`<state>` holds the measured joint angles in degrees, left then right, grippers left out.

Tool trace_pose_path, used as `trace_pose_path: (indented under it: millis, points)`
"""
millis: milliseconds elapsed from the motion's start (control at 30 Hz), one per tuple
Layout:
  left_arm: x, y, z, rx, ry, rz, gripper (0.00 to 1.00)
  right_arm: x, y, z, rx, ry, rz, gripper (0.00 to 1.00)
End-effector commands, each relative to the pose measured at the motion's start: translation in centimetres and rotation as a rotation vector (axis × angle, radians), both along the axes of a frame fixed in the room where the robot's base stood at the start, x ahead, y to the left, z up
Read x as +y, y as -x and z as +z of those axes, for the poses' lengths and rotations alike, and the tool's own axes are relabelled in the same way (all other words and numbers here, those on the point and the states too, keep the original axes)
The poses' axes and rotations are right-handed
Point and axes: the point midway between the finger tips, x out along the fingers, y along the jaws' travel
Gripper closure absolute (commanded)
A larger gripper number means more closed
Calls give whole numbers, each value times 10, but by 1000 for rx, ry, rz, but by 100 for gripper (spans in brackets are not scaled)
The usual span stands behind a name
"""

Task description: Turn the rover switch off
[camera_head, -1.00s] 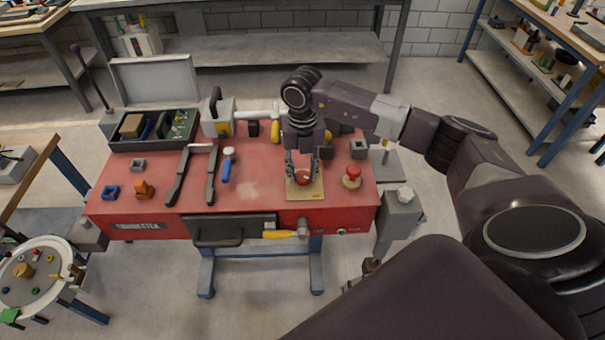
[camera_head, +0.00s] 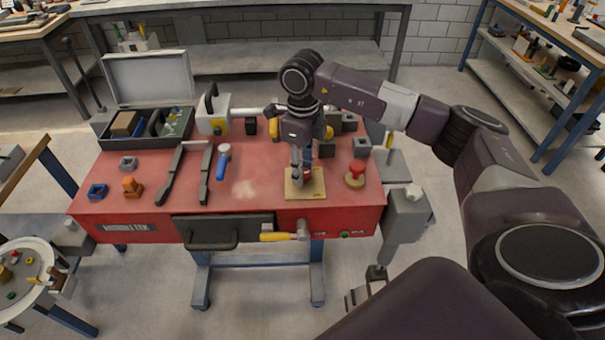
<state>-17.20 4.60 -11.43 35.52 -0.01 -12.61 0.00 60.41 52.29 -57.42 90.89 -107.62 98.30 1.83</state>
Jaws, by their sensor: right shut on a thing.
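A tan square plate (camera_head: 316,188) lies on the red table top, near its front edge and right of the middle. A small red knob, which looks like the rover switch (camera_head: 307,174), sits on the plate. My right gripper (camera_head: 300,176) points down from above and is shut on this knob. Its fingers show nearly edge-on and hide much of the knob, so the switch's setting cannot be read. My left gripper is not in view.
A red mushroom-shaped knob (camera_head: 355,173) stands just right of the plate. A blue-handled tool (camera_head: 222,163), dark bars (camera_head: 206,175) and an open case (camera_head: 150,80) are to the left. A yellow handle (camera_head: 275,237) is on the table front. Table between is clear.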

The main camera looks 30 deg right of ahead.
Motion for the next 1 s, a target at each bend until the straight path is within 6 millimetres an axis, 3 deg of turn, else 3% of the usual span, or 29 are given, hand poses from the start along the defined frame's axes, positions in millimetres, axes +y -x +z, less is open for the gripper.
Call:
trace_pose_path:
  millis: [500, 1000]
  points:
    - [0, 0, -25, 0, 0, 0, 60, 0, -1, 0, -5, 0, 395, 93]
    - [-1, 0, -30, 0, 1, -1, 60, 0, -1, 2, -5, 0, 506, 93]
